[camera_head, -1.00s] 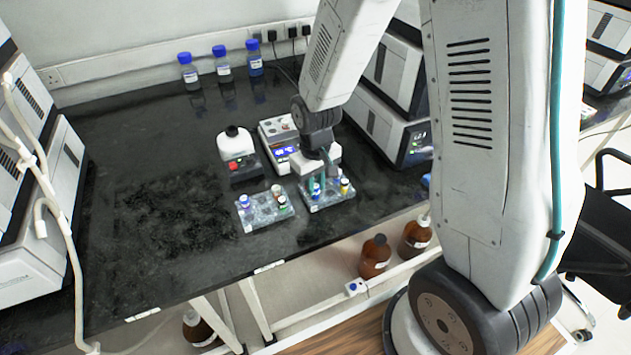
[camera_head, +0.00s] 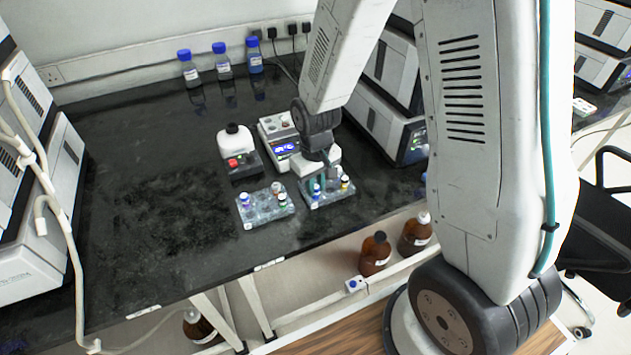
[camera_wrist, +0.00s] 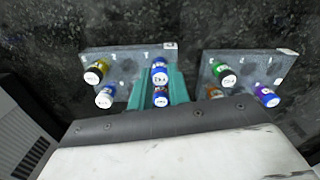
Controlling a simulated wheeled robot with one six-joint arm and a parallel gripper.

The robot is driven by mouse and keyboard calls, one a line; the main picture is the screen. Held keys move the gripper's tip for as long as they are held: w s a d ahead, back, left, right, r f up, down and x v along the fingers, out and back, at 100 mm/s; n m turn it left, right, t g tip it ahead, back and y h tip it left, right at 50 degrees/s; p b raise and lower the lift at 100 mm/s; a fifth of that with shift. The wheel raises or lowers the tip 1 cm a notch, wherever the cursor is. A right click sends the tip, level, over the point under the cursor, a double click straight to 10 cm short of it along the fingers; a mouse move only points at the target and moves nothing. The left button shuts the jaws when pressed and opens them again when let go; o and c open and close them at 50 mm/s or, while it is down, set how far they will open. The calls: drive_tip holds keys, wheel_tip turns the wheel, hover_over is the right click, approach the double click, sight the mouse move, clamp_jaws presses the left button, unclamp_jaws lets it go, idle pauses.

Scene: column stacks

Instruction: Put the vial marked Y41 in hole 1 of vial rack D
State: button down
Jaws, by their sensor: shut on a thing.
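My gripper (camera_wrist: 160,88) is down at the right-hand rack of the head view, its teal fingers shut on a blue-capped vial (camera_wrist: 159,76). Its cap marking is too small to read surely as Y41. A second blue-capped vial (camera_wrist: 160,99) shows just below it between the fingers in the wrist view. This rack (camera_wrist: 125,52) also holds a yellow vial (camera_wrist: 95,74) and another blue-capped vial (camera_wrist: 105,97). The other rack (camera_head: 253,216) stands beside it, to the left in the head view. The held vial's lower end is hidden.
The other rack holds green (camera_wrist: 226,77), orange (camera_wrist: 215,92) and purple (camera_wrist: 266,97) vials. Blue-capped bottles (camera_head: 222,68) stand by the wall.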

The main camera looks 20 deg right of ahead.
drive_tip(key=shift+f, duration=0.1)
drive_tip(key=c, duration=0.9)
unclamp_jaws()
drive_tip(key=shift+r, duration=3)
